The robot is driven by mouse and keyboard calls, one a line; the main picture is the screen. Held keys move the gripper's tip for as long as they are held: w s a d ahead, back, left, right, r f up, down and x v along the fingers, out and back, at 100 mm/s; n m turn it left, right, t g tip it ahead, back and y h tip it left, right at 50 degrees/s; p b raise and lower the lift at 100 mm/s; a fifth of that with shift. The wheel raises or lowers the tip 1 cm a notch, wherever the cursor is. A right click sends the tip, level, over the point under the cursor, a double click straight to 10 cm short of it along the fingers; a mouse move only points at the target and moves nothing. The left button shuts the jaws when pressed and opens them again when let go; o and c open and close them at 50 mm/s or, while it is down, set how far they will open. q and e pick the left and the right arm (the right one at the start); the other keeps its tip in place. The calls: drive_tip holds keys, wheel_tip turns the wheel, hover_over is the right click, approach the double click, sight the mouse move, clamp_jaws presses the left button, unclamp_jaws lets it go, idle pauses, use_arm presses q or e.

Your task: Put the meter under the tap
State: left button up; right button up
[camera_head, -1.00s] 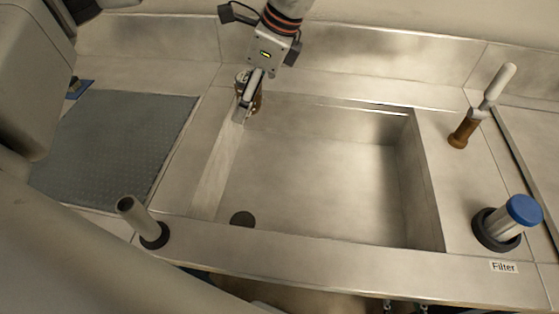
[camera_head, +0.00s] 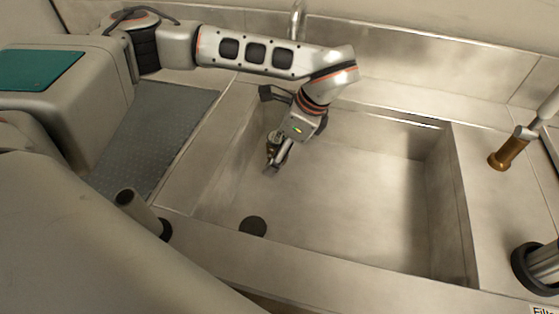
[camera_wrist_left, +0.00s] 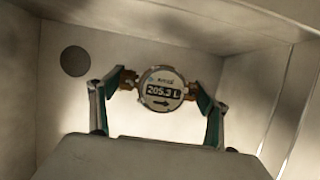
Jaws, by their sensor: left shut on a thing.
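The meter (camera_head: 273,147) is a small round device with brass ends, held over the left part of the sink (camera_head: 350,190). My right gripper is not in view.
The round drain (camera_head: 253,227) lies in the sink's front left; it also shows in the wrist view (camera_wrist_left: 75,61). A ribbed mat (camera_head: 165,120) lies left. A brown-and-white handled fitting (camera_head: 510,150) and a dark-ringed post (camera_head: 540,262) stand right. The sink's middle is free.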

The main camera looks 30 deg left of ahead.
use_arm(q)
drive_tip(key=shift+f, duration=0.15)
wheel_tip(320, 180, down, 3)
drive_tip(key=shift+f+b, duration=0.2)
drive_tip(key=shift+b, duration=0.25)
drive_tip(key=shift+f, duration=0.35)
drive_tip(key=shift+r, duration=0.1)
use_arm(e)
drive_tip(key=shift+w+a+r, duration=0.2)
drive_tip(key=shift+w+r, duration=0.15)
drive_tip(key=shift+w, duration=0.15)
use_arm(q)
drive_tip(key=o, duration=1.5)
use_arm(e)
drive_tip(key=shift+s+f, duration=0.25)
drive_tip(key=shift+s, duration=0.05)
